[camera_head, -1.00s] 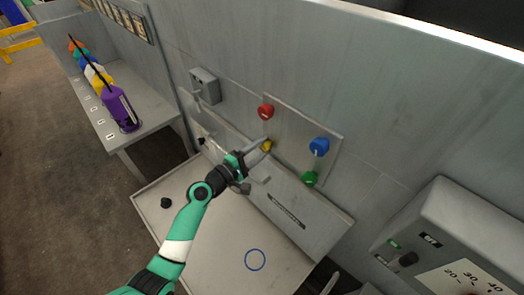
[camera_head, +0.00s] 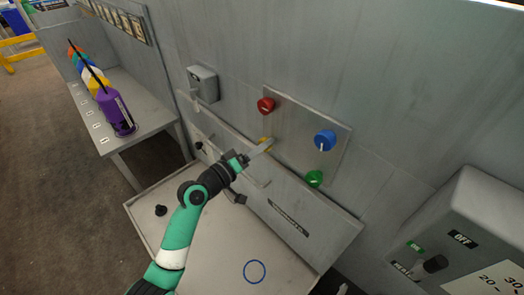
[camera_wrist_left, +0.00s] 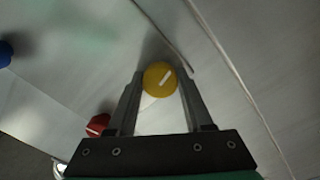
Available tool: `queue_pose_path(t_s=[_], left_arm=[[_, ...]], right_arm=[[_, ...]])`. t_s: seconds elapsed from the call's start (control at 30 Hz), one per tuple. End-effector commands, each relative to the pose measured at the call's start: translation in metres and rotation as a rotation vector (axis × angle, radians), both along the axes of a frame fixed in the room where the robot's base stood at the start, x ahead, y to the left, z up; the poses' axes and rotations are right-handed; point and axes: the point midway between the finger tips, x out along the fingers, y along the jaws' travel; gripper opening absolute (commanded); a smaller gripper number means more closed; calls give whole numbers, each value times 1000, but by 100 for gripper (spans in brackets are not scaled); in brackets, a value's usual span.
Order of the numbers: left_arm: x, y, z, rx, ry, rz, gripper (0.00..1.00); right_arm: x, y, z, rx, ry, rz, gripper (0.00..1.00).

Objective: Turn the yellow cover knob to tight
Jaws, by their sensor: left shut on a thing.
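The yellow cover knob (camera_wrist_left: 159,79) is round with a white line on its face. In the left wrist view it sits between the two fingers of my left gripper (camera_wrist_left: 160,82), and its line slants up to the right. In the head view my left gripper (camera_head: 264,146) reaches the wall panel (camera_head: 295,130), shut on the yellow knob (camera_head: 266,141), which the fingers largely hide. I cannot make out the knob's tight marking. My right gripper is not seen.
A red knob (camera_head: 265,105), a blue knob (camera_head: 325,140) and a green knob (camera_head: 314,179) are on the same panel, close to my gripper. A grey switch box (camera_head: 203,84) is to the left. A control box (camera_head: 480,235) stands out at the right.

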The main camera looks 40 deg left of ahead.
Motion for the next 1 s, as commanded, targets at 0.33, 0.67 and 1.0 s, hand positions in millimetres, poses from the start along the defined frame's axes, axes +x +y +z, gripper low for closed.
queue_pose_path(t_s=[0.33, 0.67, 1.0], left_arm=[[0, 0, -1, 142, -6, 1, 0], [0, 0, 0, 164, -7, 0, 0], [0, 0, 0, 163, -7, 0, 78]], right_arm=[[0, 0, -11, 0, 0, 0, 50], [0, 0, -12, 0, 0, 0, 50], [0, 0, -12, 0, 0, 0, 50]])
